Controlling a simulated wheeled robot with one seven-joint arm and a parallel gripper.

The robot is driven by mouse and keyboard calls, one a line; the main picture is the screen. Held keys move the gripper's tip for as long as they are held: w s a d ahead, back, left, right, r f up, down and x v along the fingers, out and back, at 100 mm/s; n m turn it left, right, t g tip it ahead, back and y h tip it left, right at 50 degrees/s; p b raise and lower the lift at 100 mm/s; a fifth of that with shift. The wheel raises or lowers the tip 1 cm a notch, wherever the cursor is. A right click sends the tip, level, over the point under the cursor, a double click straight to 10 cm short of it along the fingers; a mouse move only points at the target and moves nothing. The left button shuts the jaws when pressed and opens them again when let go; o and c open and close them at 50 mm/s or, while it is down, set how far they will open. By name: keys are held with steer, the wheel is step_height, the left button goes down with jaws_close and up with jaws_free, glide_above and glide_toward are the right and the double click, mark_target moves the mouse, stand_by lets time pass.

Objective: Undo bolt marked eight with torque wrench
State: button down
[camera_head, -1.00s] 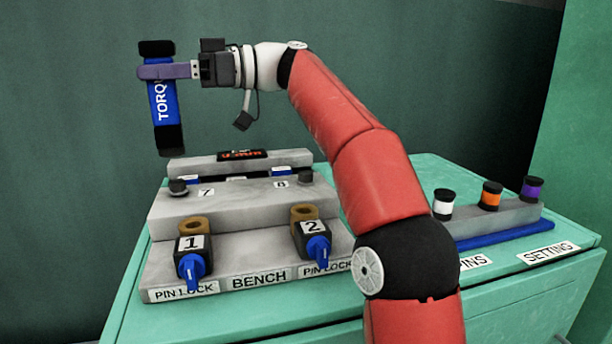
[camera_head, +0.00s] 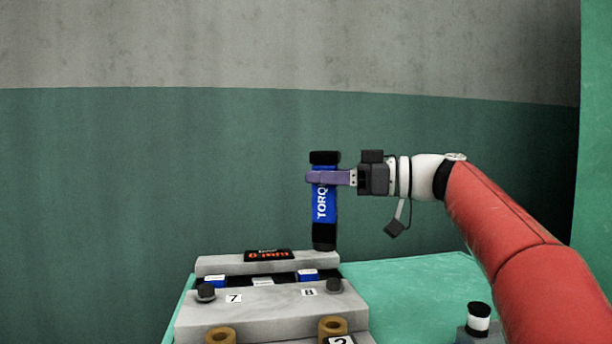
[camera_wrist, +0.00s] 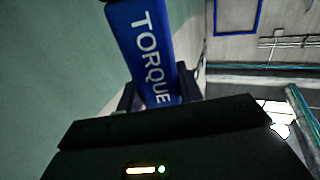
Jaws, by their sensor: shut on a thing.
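My gripper (camera_head: 323,177) is shut on the blue and black torque wrench (camera_head: 324,205), which hangs upright. The wrench's blue side marked TORQUE also shows in the wrist view (camera_wrist: 146,50). In the head view its lower end appears above and slightly left of the bolt marked 8 (camera_head: 334,286); I cannot tell how far apart they are in depth. That bolt is a dark knob on the grey step, with its label 8 (camera_head: 309,293) to its left. The bolt marked 7 (camera_head: 206,292) is at the left end of the same step.
The grey bench fixture (camera_head: 270,305) stands on a green table (camera_head: 420,285). A display (camera_head: 268,255) is at its back. Two brown rings (camera_head: 220,337) (camera_head: 333,326) are at its front. A black and white pin (camera_head: 478,318) stands at right. The air left of the wrench is clear.

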mark_target(337, 214)
steer(key=shift+d+r+t, duration=0.1)
steer(key=shift+d+t, duration=0.2)
steer(key=shift+d, duration=0.55)
steer(key=shift+b, duration=0.3)
steer(key=shift+f+b, duration=2.8)
steer(key=shift+b, duration=0.15)
steer(key=shift+f+b, duration=1.1)
steer(key=shift+b, duration=0.15)
steer(key=shift+w+r+b, duration=0.1)
steer(key=shift+r+b, duration=0.2)
steer(key=shift+r, duration=0.15)
stand_by(1.9)
